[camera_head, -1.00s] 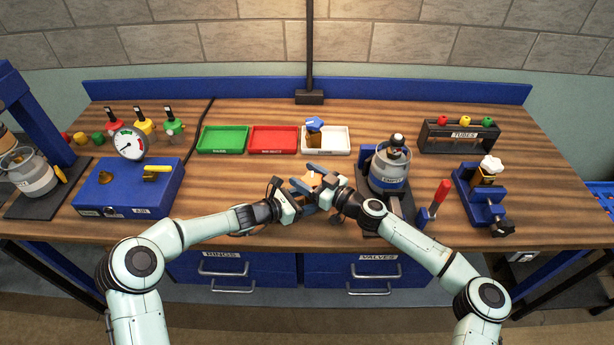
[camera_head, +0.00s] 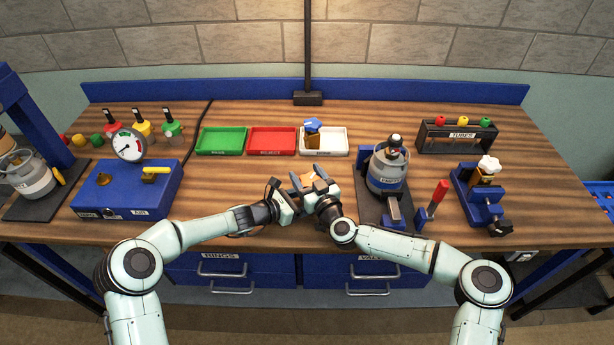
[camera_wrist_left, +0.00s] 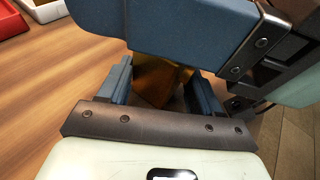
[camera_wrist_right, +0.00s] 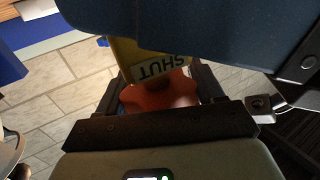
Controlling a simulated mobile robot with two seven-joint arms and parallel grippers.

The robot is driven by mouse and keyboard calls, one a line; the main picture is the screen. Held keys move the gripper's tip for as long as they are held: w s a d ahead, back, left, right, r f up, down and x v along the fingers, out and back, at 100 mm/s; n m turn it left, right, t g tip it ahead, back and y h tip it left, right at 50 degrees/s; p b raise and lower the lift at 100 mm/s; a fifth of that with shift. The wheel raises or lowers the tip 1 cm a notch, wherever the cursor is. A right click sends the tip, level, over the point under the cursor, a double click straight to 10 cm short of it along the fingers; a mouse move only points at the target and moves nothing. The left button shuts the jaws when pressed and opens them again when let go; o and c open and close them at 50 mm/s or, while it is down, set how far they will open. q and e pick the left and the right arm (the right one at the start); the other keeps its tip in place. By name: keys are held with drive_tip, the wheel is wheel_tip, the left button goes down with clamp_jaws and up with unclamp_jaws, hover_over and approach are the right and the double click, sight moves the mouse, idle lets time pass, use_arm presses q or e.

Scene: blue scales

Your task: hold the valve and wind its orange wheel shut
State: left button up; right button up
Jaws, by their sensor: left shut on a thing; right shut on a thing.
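The brass valve is held between my two grippers above the front middle of the bench. My left gripper (camera_head: 292,194) is shut on the valve's brass body (camera_wrist_left: 160,84), which shows between its fingers in the left wrist view. My right gripper (camera_head: 312,186) is shut on the orange wheel (camera_wrist_right: 160,94), which sits between its fingers in the right wrist view. A yellow part with a label reading SHUT (camera_wrist_right: 158,66) shows beside the wheel. The grippers hide much of the valve in the head view.
A blue-topped valve (camera_head: 313,127) stands in the white tray (camera_head: 337,147), beside red (camera_head: 272,141) and green (camera_head: 222,141) trays. A grey cylinder (camera_head: 387,176) in a stand is to the right, with a red-handled tool (camera_head: 439,192) near it. A blue gauge box (camera_head: 125,194) is at left.

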drive_tip(key=shift+s+a+f, duration=0.3)
drive_tip(key=shift+a, duration=0.2)
drive_tip(key=shift+w+d+r+m+t+h, duration=0.1)
drive_tip(key=shift+d+m+t+h, duration=0.1)
drive_tip(key=shift+m+h, duration=0.25)
drive_tip(key=shift+w+d+r+m+t+h, duration=0.1)
drive_tip(key=shift+m+t+h, duration=0.1)
drive_tip(key=shift+m+h, duration=0.25)
drive_tip(key=shift+w+d+m+t+h, duration=0.1)
drive_tip(key=shift+d+m+t+h, duration=0.15)
drive_tip(key=shift+m+h, duration=0.6)
drive_tip(key=shift+d+m+t+h, duration=0.15)
drive_tip(key=shift+m+t+h, duration=0.15)
drive_tip(key=shift+h, duration=0.95)
drive_tip(key=shift+d+h, duration=0.15)
drive_tip(key=shift+h, duration=0.15)
drive_tip(key=o, duration=1)
drive_tip(key=shift+m, duration=0.25)
drive_tip(key=s, duration=0.8)
drive_tip(key=s+d, duration=0.1)
drive_tip(key=s, duration=0.3)
